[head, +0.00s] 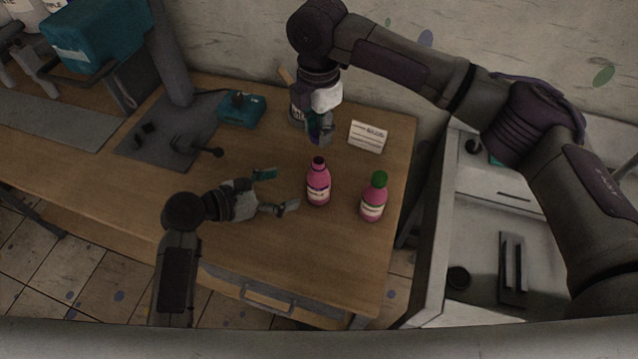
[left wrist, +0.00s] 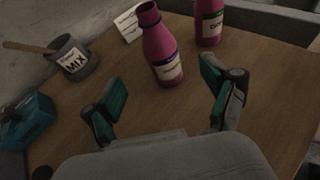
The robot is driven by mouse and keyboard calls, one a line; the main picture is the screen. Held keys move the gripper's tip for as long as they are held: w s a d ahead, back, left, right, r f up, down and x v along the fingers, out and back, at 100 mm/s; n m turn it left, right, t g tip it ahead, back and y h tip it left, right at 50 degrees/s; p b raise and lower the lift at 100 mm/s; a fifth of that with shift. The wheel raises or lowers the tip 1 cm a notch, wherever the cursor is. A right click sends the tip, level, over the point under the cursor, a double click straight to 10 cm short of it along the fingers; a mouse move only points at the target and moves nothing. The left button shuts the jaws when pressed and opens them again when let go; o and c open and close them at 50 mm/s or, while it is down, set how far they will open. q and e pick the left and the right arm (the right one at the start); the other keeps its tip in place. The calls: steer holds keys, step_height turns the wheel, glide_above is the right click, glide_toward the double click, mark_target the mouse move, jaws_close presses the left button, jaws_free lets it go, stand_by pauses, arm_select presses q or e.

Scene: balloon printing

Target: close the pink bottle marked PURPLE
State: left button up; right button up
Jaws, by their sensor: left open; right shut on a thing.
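A pink bottle (head: 318,184) stands upright on the wooden table, with a dark top and no bright cap. It also shows in the left wrist view (left wrist: 160,48); its label is too small to read surely. A second pink bottle (head: 373,200) with a green cap stands to its right, also in the left wrist view (left wrist: 208,24). My left gripper (head: 276,190) is open and empty, just left of the first bottle, fingers pointing towards it (left wrist: 163,90). My right gripper (head: 320,132) is above and behind that bottle, shut on a small dark bluish-purple thing, mostly hidden, perhaps a cap.
A can marked MIX (left wrist: 76,62) with a wooden stick in it stands behind, partly hidden by my right gripper in the head view. A white card (head: 368,137) stands at the back right. A teal box (head: 241,109) lies back left. The front table area is clear.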

mark_target(309, 181)
arm_select(q)
steer(key=x, duration=1)
steer(key=shift+c, duration=0.3)
jaws_close()
arm_select(e)
steer(key=shift+f, duration=2.5)
